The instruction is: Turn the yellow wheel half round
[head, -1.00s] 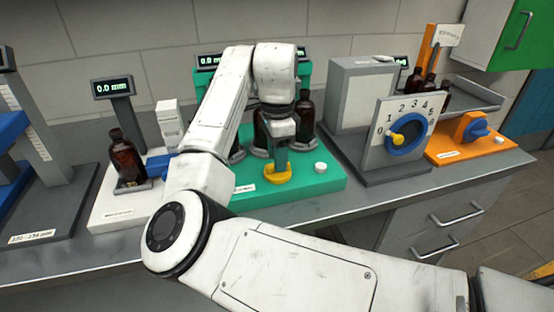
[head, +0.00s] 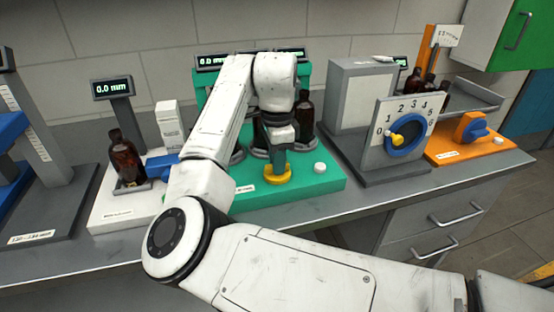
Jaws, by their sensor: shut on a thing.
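The yellow wheel (head: 278,176) lies flat near the front of a green station (head: 318,183). My gripper (head: 277,170) points down onto it from above and is shut on it. The gripper covers the wheel's middle and back, so only its front and sides show. Amber bottles stand behind my arm on the green station, one of them (head: 305,113) in clear view and others partly hidden. Displays (head: 212,60) at the top of the station are partly covered by my arm.
A white button (head: 320,168) sits right of the wheel. Further right stand a grey panel with a numbered blue dial (head: 405,147) and an orange station (head: 470,147). A white station with an amber bottle (head: 126,159) is at left.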

